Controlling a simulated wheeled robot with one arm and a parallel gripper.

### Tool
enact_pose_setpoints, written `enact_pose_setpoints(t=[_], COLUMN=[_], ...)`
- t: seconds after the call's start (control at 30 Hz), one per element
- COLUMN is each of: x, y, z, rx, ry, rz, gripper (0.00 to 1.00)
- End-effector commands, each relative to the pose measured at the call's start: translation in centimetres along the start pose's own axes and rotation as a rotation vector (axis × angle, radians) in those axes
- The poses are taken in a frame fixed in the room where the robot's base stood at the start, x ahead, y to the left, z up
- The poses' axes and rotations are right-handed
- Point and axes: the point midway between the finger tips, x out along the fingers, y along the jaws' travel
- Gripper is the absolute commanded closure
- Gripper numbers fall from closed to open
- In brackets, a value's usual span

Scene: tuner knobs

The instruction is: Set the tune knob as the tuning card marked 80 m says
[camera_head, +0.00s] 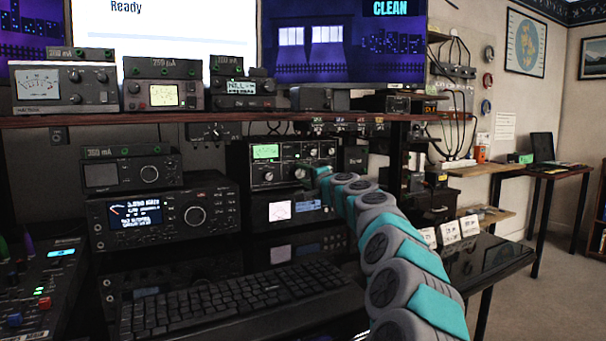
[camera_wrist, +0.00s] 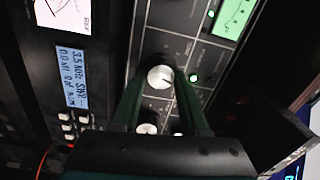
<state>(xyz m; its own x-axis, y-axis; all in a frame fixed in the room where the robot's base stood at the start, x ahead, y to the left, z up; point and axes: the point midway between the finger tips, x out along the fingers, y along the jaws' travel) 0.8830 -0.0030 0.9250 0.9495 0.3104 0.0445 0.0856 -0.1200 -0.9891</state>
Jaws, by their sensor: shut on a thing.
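The tuner (camera_head: 284,160) is a black box with a lit green meter and several knobs, under the wooden shelf. My gripper (camera_head: 313,173) is at the lower right of its front panel. In the wrist view, the green fingers (camera_wrist: 161,84) are shut on a silver-faced tuner knob (camera_wrist: 160,77), one on each side. A thin dark line shows on its face. I cannot read its label. Two more knobs (camera_wrist: 147,129) show between the fingers, partly hidden by the gripper body. Three white cards (camera_head: 450,232) stand at the right of the desk; their markings are too small to read.
A radio with a lit display (camera_head: 292,207) sits directly below the tuner. A wooden shelf (camera_head: 150,118) with several meter boxes runs above. A keyboard (camera_head: 240,298) lies in front. A large radio (camera_head: 165,212) stands at left.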

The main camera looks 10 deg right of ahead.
Motion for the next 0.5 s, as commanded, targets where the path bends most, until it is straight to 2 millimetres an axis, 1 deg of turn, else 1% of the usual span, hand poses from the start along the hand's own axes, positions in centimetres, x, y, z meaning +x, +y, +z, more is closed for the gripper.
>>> enact_pose_setpoints(t=[0.43,0.47,0.5], x=[-0.01,-0.01,-0.01], y=[0.07,0.07,0.06], z=[-0.04,-0.04,-0.04], rx=[0.008,0.008,0.008], ry=[0.001,0.001,0.001], rz=[0.0,0.0,0.0], gripper=[1.0,0.52,0.48])
